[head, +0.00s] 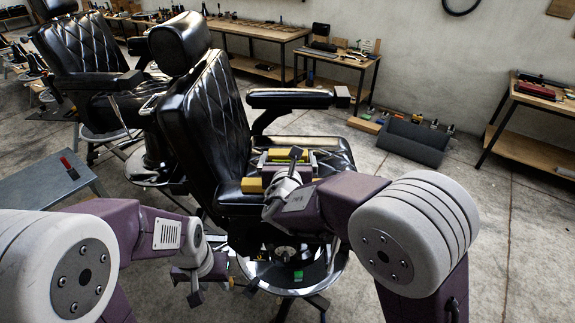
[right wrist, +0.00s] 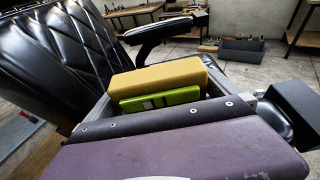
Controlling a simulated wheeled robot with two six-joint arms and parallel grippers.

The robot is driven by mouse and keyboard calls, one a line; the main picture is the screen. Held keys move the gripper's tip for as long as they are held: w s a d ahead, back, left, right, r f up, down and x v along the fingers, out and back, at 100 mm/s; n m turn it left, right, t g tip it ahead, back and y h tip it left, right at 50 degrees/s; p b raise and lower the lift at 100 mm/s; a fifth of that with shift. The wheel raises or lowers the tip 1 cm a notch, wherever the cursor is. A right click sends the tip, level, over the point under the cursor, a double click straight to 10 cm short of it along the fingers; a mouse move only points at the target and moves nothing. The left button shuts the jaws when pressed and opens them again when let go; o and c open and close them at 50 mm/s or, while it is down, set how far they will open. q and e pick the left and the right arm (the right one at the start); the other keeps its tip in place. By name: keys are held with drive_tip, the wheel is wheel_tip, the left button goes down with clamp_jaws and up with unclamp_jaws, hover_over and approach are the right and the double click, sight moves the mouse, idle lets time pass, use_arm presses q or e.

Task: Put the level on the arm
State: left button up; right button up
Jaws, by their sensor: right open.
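A bright green bar that looks like the level (right wrist: 160,98) lies beside a yellow block (right wrist: 160,78) on the black chair seat. In the head view the green bar (head: 296,153) is largely hidden by my right gripper (head: 290,163). That gripper is open above the seat; in the right wrist view the green bar and block show just beyond its purple body, and I cannot tell whether it touches them. The padded chair arm (head: 290,98) is behind the gripper, and shows in the right wrist view (right wrist: 163,32). My left gripper (head: 212,286) is low beside the chair, open and empty.
The black chair back (head: 208,120) rises left of the seat. Another chair (head: 82,62) stands behind left. A grey metal table (head: 45,190) is at left. A dark box (head: 412,141) lies on the floor beyond the chair. Open floor lies at right.

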drive_tip(key=b+v, duration=0.1)
drive_tip(key=v, duration=1.1)
drive_tip(key=s+d+f+m+g+h, duration=0.2)
drive_tip(key=d+f+m+g+h, duration=0.25)
drive_tip(key=d+f+m, duration=0.65)
drive_tip(key=s+d+f+m+g+y, duration=0.2)
drive_tip(key=s+d+f+m+g, duration=0.1)
drive_tip(key=m, duration=0.9)
drive_tip(key=s+d+f+m+g+y, duration=0.3)
drive_tip(key=s+f+m+g, duration=0.3)
drive_tip(key=m, duration=0.7)
drive_tip(key=s+d+f, duration=0.1)
drive_tip(key=s+f, duration=0.1)
drive_tip(key=s, duration=0.1)
drive_tip(key=shift+f, duration=0.25)
